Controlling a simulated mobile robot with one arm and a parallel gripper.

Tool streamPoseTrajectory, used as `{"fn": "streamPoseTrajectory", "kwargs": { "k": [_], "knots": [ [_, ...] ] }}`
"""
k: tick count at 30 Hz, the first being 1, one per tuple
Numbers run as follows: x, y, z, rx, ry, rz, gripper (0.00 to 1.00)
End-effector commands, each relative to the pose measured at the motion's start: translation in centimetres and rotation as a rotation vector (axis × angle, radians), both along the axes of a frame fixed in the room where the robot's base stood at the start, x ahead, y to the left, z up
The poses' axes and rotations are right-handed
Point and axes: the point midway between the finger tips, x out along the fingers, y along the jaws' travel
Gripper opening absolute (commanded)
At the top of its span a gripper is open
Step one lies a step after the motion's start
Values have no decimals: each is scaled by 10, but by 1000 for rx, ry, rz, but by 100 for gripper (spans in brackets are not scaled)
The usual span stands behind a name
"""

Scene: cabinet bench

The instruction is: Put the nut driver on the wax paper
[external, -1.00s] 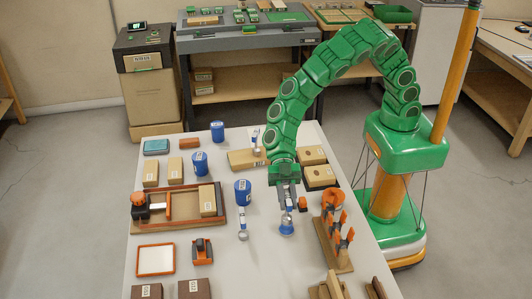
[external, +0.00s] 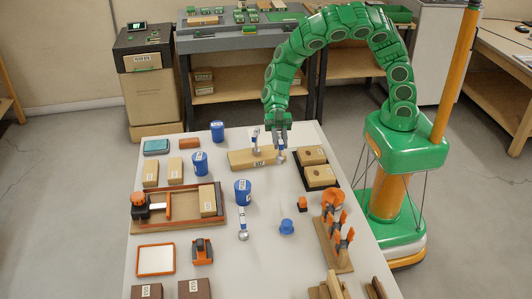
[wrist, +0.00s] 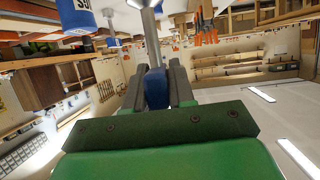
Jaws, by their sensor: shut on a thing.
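My gripper (external: 281,135) is shut on a slim tool with a blue handle and a metal shaft (external: 281,156), probably the nut driver. It hangs shaft-down over the far right of the table, beside the right end of a tan block. In the wrist view, its blue handle (wrist: 156,88) is between my fingers and its shaft (wrist: 151,40) points away. A white square sheet in an orange frame (external: 156,259), possibly the wax paper, lies flat at the front left, far from my gripper.
The tan block (external: 246,160) holds another upright tool. Blue cups (external: 243,190), a blue stand (external: 286,227), a standing tool (external: 243,222) and a rack with orange pieces (external: 333,235) stand on the table. A wooden tray (external: 175,222) lies left. The front middle is mostly clear.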

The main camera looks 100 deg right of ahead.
Motion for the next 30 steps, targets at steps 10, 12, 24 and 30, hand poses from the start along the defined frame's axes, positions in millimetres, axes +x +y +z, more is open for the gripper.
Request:
{"fn": "streamPoseTrajectory", "kwargs": {
  "k": [10, 12, 24, 30],
  "knots": [
    [-49, -89, 6, 0, 0, -47, 0],
    [-60, -104, 8, 1, -1, -57, 0],
    [-139, -182, 24, -2, 0, -150, 0],
    [-181, -208, 39, 1, -2, -217, 0]
  ]
}}
